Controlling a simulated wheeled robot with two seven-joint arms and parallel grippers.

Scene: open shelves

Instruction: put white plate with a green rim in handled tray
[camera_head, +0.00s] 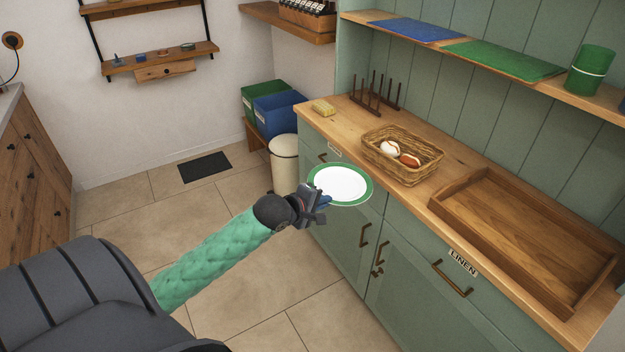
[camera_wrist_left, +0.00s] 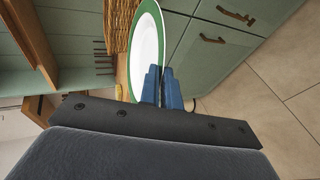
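The white plate with a green rim (camera_head: 342,184) is held out in front of the cabinet, off the counter. My left gripper (camera_head: 325,199) is shut on the plate's near edge. In the left wrist view the plate (camera_wrist_left: 148,45) rises from between the blue fingertips (camera_wrist_left: 163,88). The handled tray (camera_head: 530,235) is a wooden tray at the right end of the counter, with an empty floor. The plate is to the left of the tray, with the basket's stretch of counter between them. My right gripper is not in view.
A wicker basket (camera_head: 401,157) with a few round items stands on the counter left of the tray. A dark wooden rack (camera_head: 376,97) and a yellow sponge (camera_head: 323,107) are farther back. A shelf above holds blue and green mats (camera_head: 503,60) and a green canister (camera_head: 590,70).

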